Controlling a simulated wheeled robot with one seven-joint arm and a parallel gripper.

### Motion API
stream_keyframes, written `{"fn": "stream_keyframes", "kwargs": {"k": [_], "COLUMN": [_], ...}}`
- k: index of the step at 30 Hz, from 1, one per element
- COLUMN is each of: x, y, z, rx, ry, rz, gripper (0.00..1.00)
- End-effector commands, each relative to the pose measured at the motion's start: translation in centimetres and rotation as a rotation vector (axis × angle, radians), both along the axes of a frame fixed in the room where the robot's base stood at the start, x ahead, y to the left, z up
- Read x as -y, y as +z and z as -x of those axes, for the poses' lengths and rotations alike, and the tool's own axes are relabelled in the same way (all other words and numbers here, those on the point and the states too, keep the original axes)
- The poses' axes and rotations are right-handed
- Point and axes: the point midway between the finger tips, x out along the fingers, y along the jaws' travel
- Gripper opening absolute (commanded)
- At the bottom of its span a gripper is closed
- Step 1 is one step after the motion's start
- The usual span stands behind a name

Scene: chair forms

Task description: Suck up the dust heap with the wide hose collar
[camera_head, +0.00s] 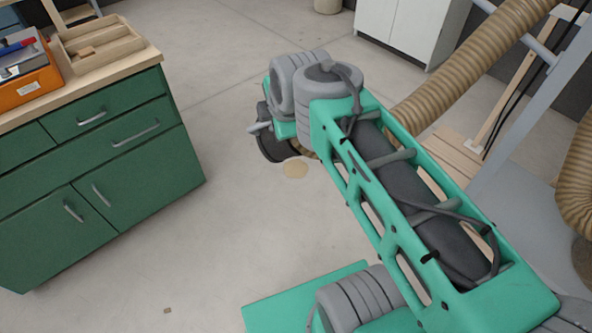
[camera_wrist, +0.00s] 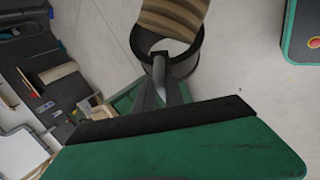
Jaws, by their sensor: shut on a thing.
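The dust heap (camera_head: 295,169) is a small flat tan patch on the grey floor, just below my arm's far end in the head view. I do not make it out in the wrist view. The wide hose collar (camera_wrist: 194,58) is a black ring on the end of a tan ribbed hose (camera_wrist: 172,18). My gripper (camera_wrist: 161,68) is shut on the collar's near side. In the head view, a dark round part that looks like the collar (camera_head: 274,149) shows beside the heap, partly hidden by my arm. The hose (camera_head: 450,75) runs behind my arm to the upper right.
A green drawer cabinet (camera_head: 110,165) stands at the left with an orange toolbox (camera_head: 30,88) and a wooden tray (camera_head: 105,50) on top. A white cabinet (camera_head: 400,30) is at the back. A small brown scrap (camera_head: 167,310) lies on open floor near the front.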

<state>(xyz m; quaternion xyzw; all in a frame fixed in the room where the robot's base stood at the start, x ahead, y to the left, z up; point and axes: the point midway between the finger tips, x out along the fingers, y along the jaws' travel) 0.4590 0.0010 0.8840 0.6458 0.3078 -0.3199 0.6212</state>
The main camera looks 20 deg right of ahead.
Motion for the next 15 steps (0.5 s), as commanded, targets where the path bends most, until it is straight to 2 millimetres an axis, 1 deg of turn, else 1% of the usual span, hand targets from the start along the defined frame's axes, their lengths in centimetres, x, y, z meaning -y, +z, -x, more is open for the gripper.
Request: {"fn": "stream_keyframes", "kwargs": {"k": [1,15], "x": [0.0,0.0], "y": [0.8,6.2], "z": [-0.1,-0.1], "rx": [0.005,0.006], "ry": [0.000,0.000], "rz": [0.000,0.000], "gripper": [0.00,0.00]}}
